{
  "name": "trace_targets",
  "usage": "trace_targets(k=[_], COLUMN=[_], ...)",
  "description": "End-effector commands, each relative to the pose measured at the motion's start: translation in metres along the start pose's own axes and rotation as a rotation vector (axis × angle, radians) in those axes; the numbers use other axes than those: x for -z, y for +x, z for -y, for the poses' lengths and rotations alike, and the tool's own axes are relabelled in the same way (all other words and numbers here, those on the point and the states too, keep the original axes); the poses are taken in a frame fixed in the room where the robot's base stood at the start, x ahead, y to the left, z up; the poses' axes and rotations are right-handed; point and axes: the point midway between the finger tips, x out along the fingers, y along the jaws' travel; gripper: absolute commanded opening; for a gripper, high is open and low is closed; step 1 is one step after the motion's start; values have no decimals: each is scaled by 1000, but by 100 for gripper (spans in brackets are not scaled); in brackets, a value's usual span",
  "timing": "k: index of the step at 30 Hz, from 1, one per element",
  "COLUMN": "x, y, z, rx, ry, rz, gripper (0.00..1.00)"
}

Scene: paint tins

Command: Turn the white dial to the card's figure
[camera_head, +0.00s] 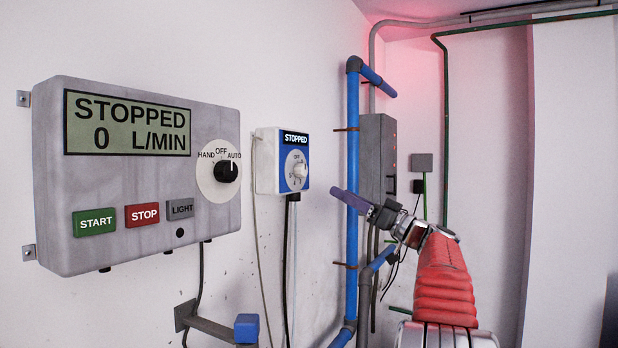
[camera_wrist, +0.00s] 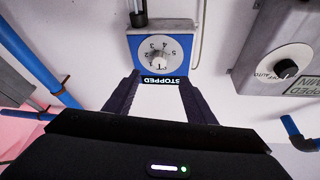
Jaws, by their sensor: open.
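The white dial (camera_head: 299,171) sits on a small blue-and-white control box (camera_head: 265,160) on the wall, under a display reading STOPPED. In the wrist view the box appears upside down, with the dial (camera_wrist: 157,56) ringed by small figures. The dial's exact pointer setting is too small to tell. My gripper (camera_head: 352,203) is open and empty, to the right of the box in the head view. In the wrist view its two dark fingers (camera_wrist: 158,78) point towards the dial, one on each side of it, apparently short of touching it. I see no card in either view.
A large grey panel (camera_head: 55,180) with a black knob (camera_head: 227,171), a green START button (camera_head: 94,222) and a red STOP button (camera_head: 142,214) hangs to the left. A blue pipe (camera_head: 352,270) and a grey cabinet (camera_head: 370,150) stand near my arm. Cables hang below the box.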

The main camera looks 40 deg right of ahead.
Motion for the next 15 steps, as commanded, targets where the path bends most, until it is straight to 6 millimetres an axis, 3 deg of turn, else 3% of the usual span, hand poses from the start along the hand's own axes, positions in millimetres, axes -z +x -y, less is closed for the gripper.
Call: trace_targets(k=[5, 15], x=[0, 0], y=[11, 58], z=[0, 0], rx=[1, 1], ry=[0, -1], rz=[0, 1], gripper=[50, 50])
